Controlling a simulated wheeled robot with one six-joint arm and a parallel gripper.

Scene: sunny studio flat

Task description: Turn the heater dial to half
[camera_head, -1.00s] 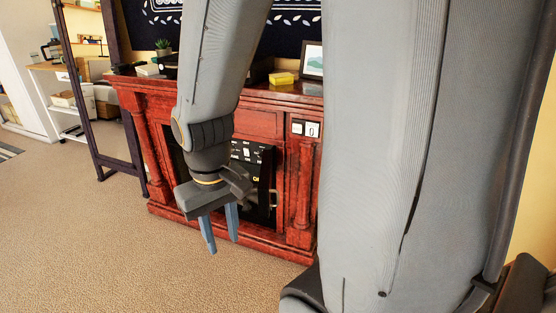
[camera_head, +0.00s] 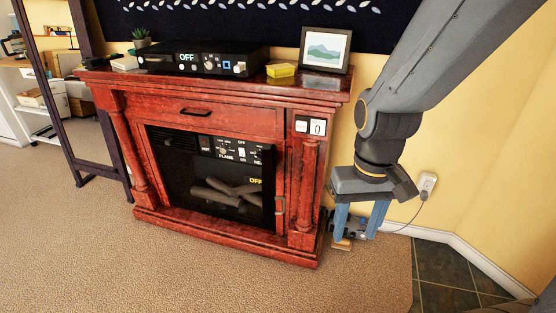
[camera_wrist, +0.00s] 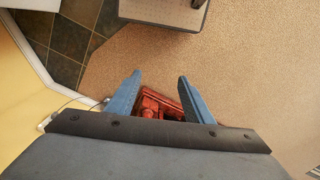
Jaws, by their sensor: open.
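The electric fireplace heater (camera_head: 225,185) is set in a red wooden surround. Its black control panel (camera_head: 236,151) runs along the top of the firebox, with small knobs, "FLAME" and partly cut-off "HE" lettering. An "OFF" readout (camera_head: 255,181) glows below the panel at the right. The heater dial is too small for its setting to be read. My gripper (camera_head: 359,222) is open and empty, pointing down at the right of the surround, apart from the panel. In the wrist view my gripper (camera_wrist: 159,80) has blue fingers spread, with red wood (camera_wrist: 160,104) beyond them.
A wall outlet (camera_head: 427,184) with a cord is at the right. Carpet (camera_head: 190,275) in front is clear.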

